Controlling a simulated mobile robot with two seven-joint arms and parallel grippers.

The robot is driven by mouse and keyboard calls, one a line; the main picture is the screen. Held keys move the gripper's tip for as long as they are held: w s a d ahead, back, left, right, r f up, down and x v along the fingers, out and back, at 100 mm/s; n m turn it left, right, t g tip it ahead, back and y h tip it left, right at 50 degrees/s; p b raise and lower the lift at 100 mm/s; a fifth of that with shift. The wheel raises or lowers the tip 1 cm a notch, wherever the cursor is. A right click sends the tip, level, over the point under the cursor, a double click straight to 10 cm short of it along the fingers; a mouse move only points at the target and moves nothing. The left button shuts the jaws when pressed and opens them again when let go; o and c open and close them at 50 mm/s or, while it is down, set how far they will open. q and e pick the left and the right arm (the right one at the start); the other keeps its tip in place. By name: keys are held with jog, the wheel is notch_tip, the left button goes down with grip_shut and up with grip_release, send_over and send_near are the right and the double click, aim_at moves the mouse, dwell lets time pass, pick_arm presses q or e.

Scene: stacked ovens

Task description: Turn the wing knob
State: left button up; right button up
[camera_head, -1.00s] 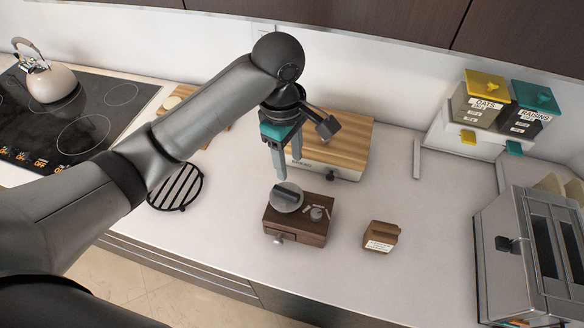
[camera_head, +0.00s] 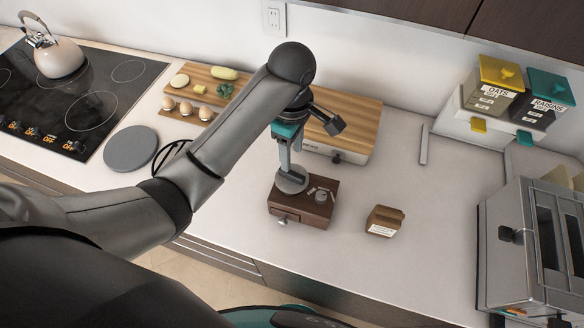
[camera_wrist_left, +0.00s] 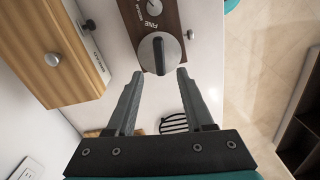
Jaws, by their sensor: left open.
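The wing knob (camera_head: 296,184) is a round grey disc with a raised dark bar, on top of a small brown wooden box (camera_head: 318,216). In the left wrist view the knob (camera_wrist_left: 170,49) lies just ahead of and between my fingertips, its bar roughly in line with the fingers. My left gripper (camera_head: 286,167) points down at the knob and is open; in the wrist view its two fingers (camera_wrist_left: 160,74) are spread with nothing between them. Whether the tips touch the knob cannot be told. The arm and fingers partly cover the knob in the head view. My right gripper is not in view.
Counter between carton and oven is clear.

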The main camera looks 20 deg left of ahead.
aim_at(292, 173)
pick_arm(q)
notch_tip(292, 173, down, 8)
jog(key=shift+r, duration=0.2)
jog(key=shift+c, duration=0.3)
grip_shut()
dwell(0.4)
